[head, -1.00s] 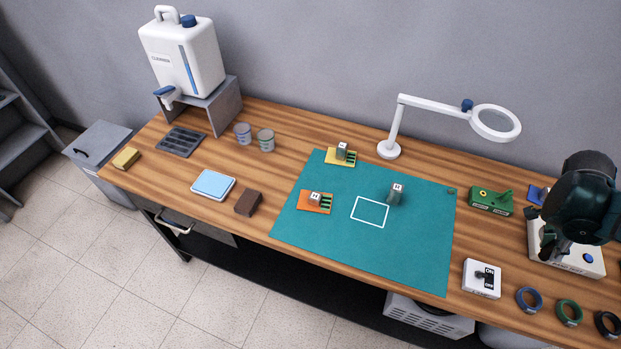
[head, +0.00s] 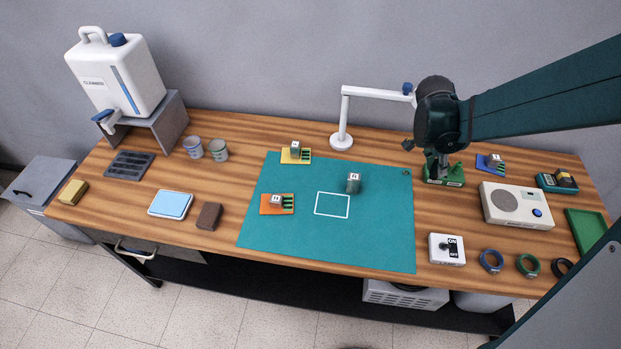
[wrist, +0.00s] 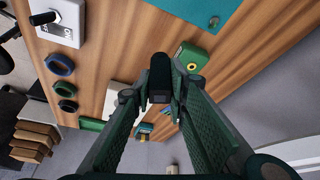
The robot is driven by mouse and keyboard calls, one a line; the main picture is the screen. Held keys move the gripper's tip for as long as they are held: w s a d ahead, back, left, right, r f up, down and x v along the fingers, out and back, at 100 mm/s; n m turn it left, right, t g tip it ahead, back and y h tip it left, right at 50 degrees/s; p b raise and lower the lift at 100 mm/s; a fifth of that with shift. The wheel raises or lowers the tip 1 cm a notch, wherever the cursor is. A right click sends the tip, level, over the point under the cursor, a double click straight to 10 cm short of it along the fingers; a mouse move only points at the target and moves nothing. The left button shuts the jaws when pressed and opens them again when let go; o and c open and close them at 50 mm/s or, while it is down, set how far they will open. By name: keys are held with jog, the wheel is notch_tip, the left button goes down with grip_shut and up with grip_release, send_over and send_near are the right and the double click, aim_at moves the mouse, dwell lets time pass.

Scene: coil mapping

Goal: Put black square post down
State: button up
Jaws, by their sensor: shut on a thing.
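My gripper (wrist: 158,92) is shut on a black square post (wrist: 160,72), which sits between its two green fingertips in the wrist view. In the head view my gripper (head: 437,165) is at the back right of the table, over or in front of a green block (head: 456,179) and partly hiding it. In the wrist view that green block (wrist: 190,57), with a yellow ring, lies just right of the post. In the head view I cannot clearly make out the post beside the dark gripper.
Left of my gripper, a green mat (head: 385,240) bears a white square outline and small blocks. A magnifier lamp (head: 342,125) stands close behind. A white box (head: 515,205) with a blue button, a switch (head: 447,249) and several rings (head: 491,261) are to the right.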

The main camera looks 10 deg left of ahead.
jog(key=w+a+n+t+y, duration=0.1)
jog(key=w+a+n, duration=0.15)
jog(key=a, duration=1.55)
jog(key=w+a+n+t, duration=0.1)
jog(key=a+n, duration=0.2)
jog(key=a, duration=1.4)
jog(key=s+a+n, duration=0.1)
jog(key=s+a, duration=0.3)
jog(key=a, duration=0.6)
jog(key=s+a+n+y+p, duration=0.1)
jog(key=s+a, duration=0.3)
jog(key=a, duration=0.7)
jog(key=s+a+n, duration=0.1)
jog(key=s+a, duration=0.3)
jog(key=a, duration=0.6)
jog(key=shift+s+a+f, duration=0.3)
jog(key=shift+s, duration=0.05)
jog(key=shift+n, duration=0.25)
jog(key=shift+f, duration=0.1)
jog(key=shift+f, duration=3)
jog(key=shift+f, duration=0.15)
jog(key=shift+f, duration=1.75)
